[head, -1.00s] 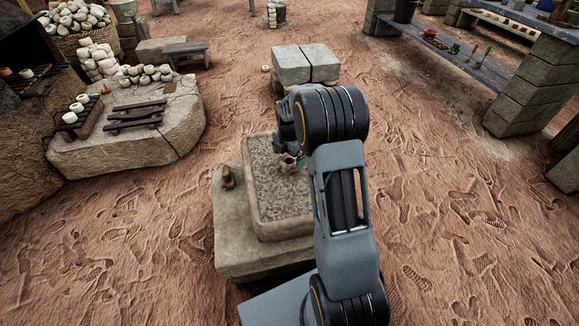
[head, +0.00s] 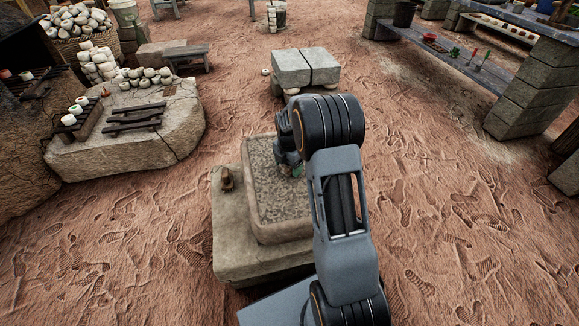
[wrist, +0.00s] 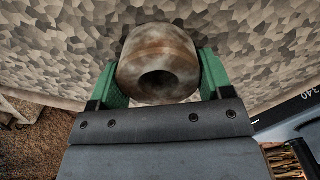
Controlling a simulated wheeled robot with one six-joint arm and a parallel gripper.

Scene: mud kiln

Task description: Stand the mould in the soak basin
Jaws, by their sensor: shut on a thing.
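The mould (wrist: 158,48) is a rounded, mottled brown and cream piece with a dark round hole facing the wrist camera. My gripper (wrist: 161,78) has its green fingers shut on the mould's two sides. The soak basin (head: 281,233) is a shallow rectangular stone trough with a grey, pebbly-patterned floor. In the head view my gripper (head: 290,167) is low over the basin's upper right part. My arm hides most of the mould there. I cannot tell whether the mould touches the basin floor.
The basin sits on a stone block (head: 226,240) with a small brown object (head: 227,180) on its left side. A pale two-slab block (head: 305,66) stands behind. A rock ledge (head: 150,140) with pots and racks is at left, a stone-legged bench (head: 470,65) at right. Footprinted sand lies between.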

